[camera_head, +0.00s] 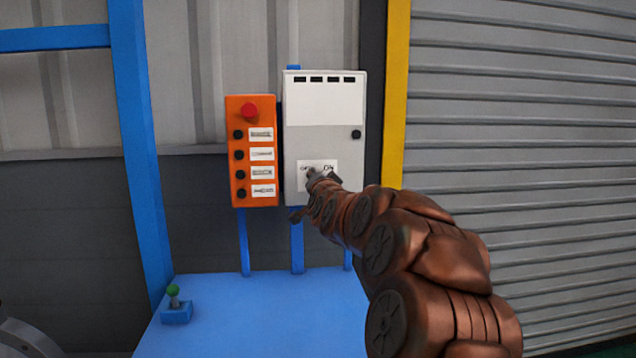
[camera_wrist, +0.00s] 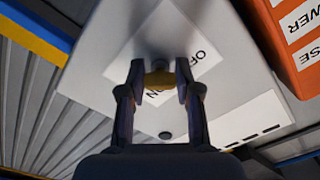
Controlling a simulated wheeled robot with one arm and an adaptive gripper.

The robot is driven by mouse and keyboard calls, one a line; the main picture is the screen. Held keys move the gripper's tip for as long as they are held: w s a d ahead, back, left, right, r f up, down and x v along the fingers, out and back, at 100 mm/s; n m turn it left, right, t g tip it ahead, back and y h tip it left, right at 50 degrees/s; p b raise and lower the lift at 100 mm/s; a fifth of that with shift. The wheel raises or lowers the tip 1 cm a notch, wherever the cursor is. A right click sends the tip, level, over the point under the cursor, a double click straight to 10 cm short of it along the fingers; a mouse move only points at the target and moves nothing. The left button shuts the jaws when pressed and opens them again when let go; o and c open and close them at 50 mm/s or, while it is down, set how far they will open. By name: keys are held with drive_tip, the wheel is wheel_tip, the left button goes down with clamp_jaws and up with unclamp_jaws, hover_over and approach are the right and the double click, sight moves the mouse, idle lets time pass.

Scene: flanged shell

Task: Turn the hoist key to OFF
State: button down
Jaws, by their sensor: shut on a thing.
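The hoist key (camera_wrist: 158,79) is a small yellow-brown piece between my two fingertips in the wrist view. My gripper (camera_wrist: 159,82) is shut on it, one finger on each side. In the head view my gripper (camera_head: 316,182) reaches the lower front of the grey control box (camera_head: 320,138) and hides the key. A white label (camera_head: 330,165) behind it reads OFF at left and ON at right. In the wrist view the label (camera_wrist: 205,62) appears turned, with OFF at upper right and ON partly covered below the key. The key's exact pointing direction is unclear.
An orange button box (camera_head: 238,150) with a red button (camera_head: 249,111) is mounted close to the left of the grey box. Below is a blue surface (camera_head: 260,310) with a small green-knobbed lever (camera_head: 174,295). A yellow post (camera_head: 396,90) and grey shutter (camera_head: 520,120) stand at right.

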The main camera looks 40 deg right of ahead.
idle(0.3)
drive_tip(key=c, duration=0.8)
unclamp_jaws()
drive_tip(key=v, duration=1.2)
